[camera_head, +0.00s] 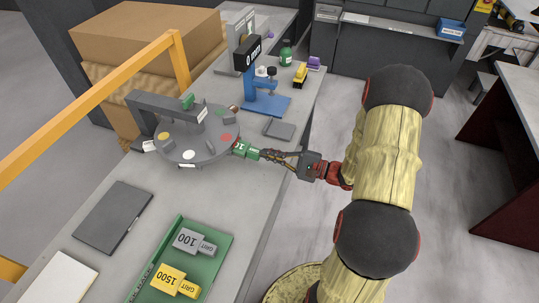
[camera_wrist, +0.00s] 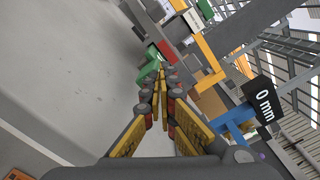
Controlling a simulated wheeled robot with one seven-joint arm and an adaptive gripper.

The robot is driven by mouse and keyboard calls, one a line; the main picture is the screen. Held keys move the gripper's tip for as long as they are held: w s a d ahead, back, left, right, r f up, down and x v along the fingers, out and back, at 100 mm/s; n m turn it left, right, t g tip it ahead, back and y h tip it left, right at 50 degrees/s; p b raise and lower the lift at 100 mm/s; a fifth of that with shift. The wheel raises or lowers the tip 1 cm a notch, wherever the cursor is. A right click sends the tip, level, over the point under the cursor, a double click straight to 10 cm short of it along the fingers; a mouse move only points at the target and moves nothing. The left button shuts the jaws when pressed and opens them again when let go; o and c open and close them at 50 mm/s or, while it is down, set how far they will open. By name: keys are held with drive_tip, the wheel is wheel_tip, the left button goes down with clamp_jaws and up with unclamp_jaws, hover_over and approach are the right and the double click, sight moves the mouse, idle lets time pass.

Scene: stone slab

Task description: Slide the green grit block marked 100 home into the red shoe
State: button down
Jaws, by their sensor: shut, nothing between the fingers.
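A green block (camera_head: 244,150) sits at the right rim of the grey round disc (camera_head: 205,155), beside a red patch (camera_head: 227,137) on top of the disc. The block's marking is too small to read, and I cannot tell how deep it sits in a shoe. My gripper (camera_head: 265,154) is shut and empty, its tips close behind the block's outer end. In the wrist view the shut fingertips (camera_wrist: 161,73) are beside the green block (camera_wrist: 149,71); whether they touch it I cannot tell.
A blue gauge stand (camera_head: 265,103) reads 0 mm behind the disc. A yellow rail (camera_head: 95,98) crosses at left. Open floor lies to the right.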

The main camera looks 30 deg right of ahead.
sight(257, 151)
drive_tip(key=shift+x, duration=2.05)
idle(0.4)
idle(0.3)
drive_tip(key=v, duration=1.5)
